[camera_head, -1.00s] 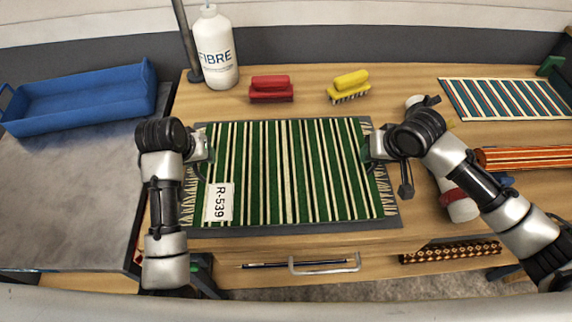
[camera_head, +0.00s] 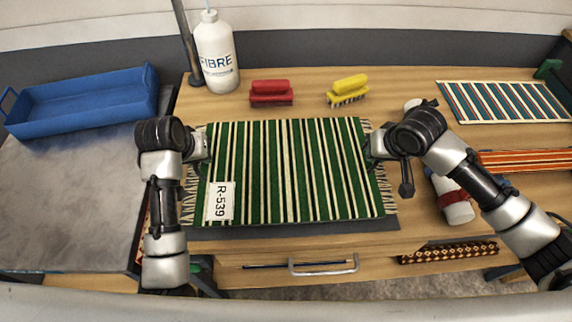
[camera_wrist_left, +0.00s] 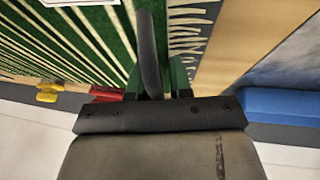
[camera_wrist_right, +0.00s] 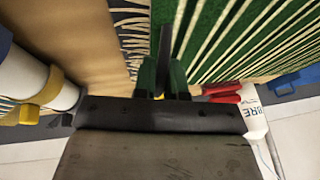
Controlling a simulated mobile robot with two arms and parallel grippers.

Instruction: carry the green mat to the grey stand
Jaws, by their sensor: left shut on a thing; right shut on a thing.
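The green mat (camera_head: 290,170), striped cream and black with a white R-539 tag, is stretched flat between my grippers. It hangs just above a dark grey pad (camera_head: 300,229) on the wooden bench. My left gripper (camera_head: 204,150) is shut on its left edge, and my right gripper (camera_head: 372,150) is shut on its right edge. Both wrist views show the mat's striped surface at the jaws, in the left (camera_wrist_left: 70,40) and the right (camera_wrist_right: 245,35). The grey stand (camera_head: 70,200) is at the left, its flat top mostly bare.
A blue tray (camera_head: 85,122) occupies the stand's back. A FIBRE bottle (camera_head: 216,55), a red brush (camera_head: 271,92) and a yellow brush (camera_head: 347,90) stand behind the mat. A striped mat (camera_head: 505,101), a rolled rug (camera_head: 525,160) and another bottle (camera_head: 452,200) are at right.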

